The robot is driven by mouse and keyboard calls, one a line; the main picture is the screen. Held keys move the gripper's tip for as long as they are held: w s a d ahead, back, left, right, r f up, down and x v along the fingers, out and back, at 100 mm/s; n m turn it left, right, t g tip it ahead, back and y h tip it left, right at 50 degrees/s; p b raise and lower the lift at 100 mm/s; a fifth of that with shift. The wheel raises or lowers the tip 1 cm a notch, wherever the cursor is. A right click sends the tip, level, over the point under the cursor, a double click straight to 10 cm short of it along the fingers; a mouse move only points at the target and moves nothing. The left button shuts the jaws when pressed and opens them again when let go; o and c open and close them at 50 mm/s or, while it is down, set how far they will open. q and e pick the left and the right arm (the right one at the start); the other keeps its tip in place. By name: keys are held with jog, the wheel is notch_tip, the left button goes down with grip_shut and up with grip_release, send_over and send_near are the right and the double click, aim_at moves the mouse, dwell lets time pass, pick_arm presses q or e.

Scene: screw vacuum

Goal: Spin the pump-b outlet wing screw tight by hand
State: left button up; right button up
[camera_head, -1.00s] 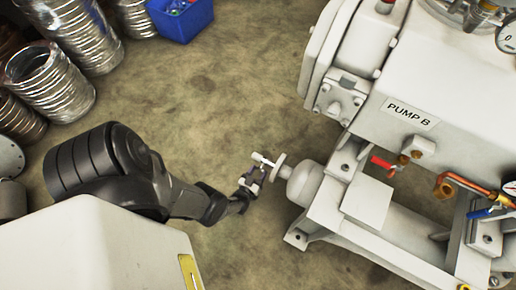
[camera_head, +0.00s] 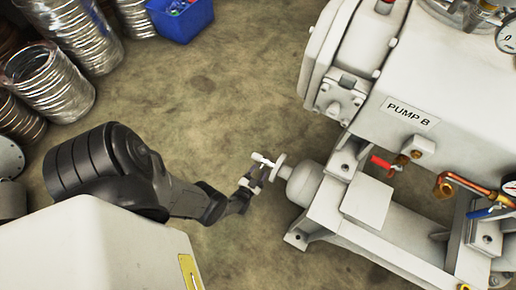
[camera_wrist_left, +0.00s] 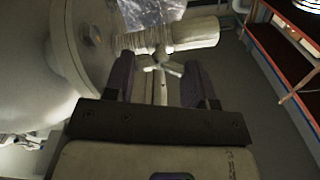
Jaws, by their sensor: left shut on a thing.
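The pump marked PUMP B (camera_head: 408,113) fills the right of the head view. Its outlet flange (camera_head: 278,166) points left at the end of a rounded pipe end. The pale wing screw (camera_head: 263,160) is at that flange. My left gripper (camera_head: 250,180) is at the flange from the lower left. In the left wrist view its two dark fingers (camera_wrist_left: 158,85) stand on either side of the pale wing screw (camera_wrist_left: 161,62), shut on it. The exact finger contact is hard to see in the dim light. My right gripper is not in view.
A blue bin (camera_head: 182,18) stands at the top, beside several silver ducting coils (camera_head: 50,80) at the left. The floor between is clear.

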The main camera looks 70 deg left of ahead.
pick_arm(q)
jog(key=shift+m, duration=0.9)
jog(key=o, duration=0.9)
jog(key=shift+o, duration=0.2)
jog(key=p+v, duration=0.1)
jog(key=v, duration=1.3)
